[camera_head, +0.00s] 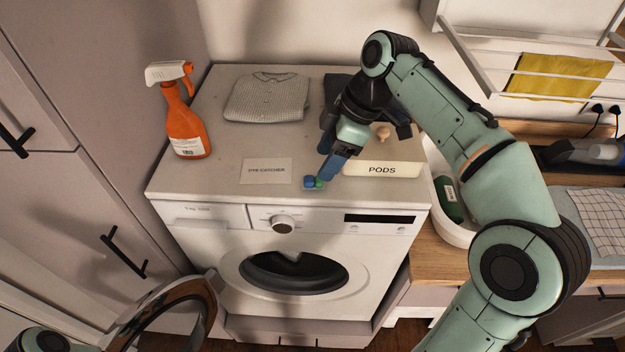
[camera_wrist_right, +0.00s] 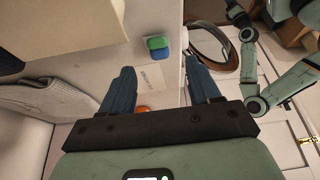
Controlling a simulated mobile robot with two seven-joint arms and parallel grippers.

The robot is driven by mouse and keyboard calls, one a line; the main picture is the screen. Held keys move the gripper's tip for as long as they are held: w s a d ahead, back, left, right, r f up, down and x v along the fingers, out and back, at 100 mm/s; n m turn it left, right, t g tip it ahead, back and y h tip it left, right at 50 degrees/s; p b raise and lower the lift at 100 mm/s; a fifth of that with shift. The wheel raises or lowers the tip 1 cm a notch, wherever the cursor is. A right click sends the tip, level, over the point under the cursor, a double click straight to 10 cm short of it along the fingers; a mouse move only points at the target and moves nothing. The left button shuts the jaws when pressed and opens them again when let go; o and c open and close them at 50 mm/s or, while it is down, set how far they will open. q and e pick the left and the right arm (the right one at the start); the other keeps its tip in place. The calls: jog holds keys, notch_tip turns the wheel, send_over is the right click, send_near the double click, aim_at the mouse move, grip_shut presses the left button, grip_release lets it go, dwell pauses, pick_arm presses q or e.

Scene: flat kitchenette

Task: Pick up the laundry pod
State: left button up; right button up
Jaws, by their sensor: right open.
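The laundry pod (camera_head: 313,183), small with blue and green parts, lies on top of the washing machine (camera_head: 220,185) near its front edge. My right gripper (camera_head: 331,166) is just above and beside the pod, its blue fingers pointing down. In the right wrist view the pod (camera_wrist_right: 158,47) lies beyond the fingertips, and the gap between the fingers (camera_wrist_right: 161,72) is wide, so the gripper is open with no pod in it. Part of my left arm shows at the lower left of the head view, but its gripper does not show.
A cream box labelled PODS (camera_head: 382,170) stands right of the gripper. A dye catcher packet (camera_head: 266,171) lies left of the pod. An orange spray bottle (camera_head: 183,115) and folded grey knitwear (camera_head: 266,97) are farther back. The round washer door (camera_head: 180,310) hangs open.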

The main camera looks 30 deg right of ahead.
aim_at(315, 179)
jog(key=shift+x, duration=2.95)
jog(key=shift+d, duration=0.15)
jog(key=c, duration=0.8)
